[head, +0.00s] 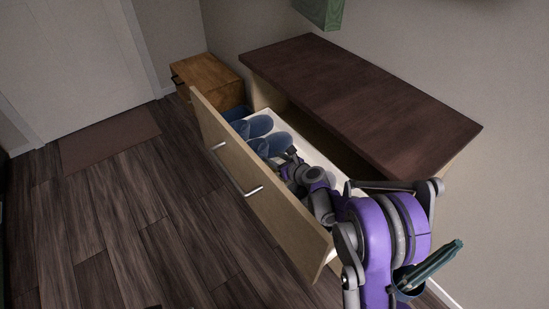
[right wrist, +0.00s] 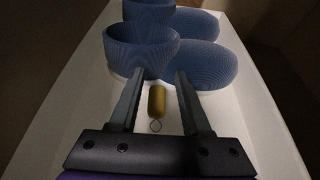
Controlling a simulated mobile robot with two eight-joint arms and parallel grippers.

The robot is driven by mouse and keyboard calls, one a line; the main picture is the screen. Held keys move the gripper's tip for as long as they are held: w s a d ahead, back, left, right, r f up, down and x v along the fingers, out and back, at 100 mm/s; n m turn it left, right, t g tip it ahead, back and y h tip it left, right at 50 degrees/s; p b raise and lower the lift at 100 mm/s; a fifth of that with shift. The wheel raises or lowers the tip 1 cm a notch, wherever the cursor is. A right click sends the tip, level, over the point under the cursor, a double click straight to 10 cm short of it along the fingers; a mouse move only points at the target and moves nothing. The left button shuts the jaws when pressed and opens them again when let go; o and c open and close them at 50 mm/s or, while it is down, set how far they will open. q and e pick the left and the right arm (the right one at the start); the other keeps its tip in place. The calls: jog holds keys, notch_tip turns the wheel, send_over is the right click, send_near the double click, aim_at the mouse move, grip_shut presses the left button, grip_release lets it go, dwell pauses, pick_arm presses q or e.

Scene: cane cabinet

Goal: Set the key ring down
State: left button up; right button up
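The key ring (right wrist: 156,101), a yellow capsule-shaped fob with a thin metal loop, shows in the right wrist view over the white floor of the open drawer (head: 268,198). It appears to lie on that floor. My right gripper (right wrist: 160,75) is open, with one finger on each side of the key ring and visible gaps between. In the head view my right gripper (head: 289,166) is down inside the drawer, and the key ring cannot be made out there. My left gripper is not in view.
Blue slippers (right wrist: 145,48) fill the drawer's far part, just beyond my right fingertips. The drawer's front panel (head: 225,150) and the dark cabinet top (head: 360,95) flank my right arm. A small wooden cabinet (head: 208,75) stands behind.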

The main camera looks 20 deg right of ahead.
jog(key=shift+o, duration=0.8)
jog(key=shift+r, duration=0.2)
jog(key=shift+r+p, duration=0.5)
jog(key=shift+p, duration=0.05)
jog(key=p+v, duration=0.2)
jog(key=v, duration=1)
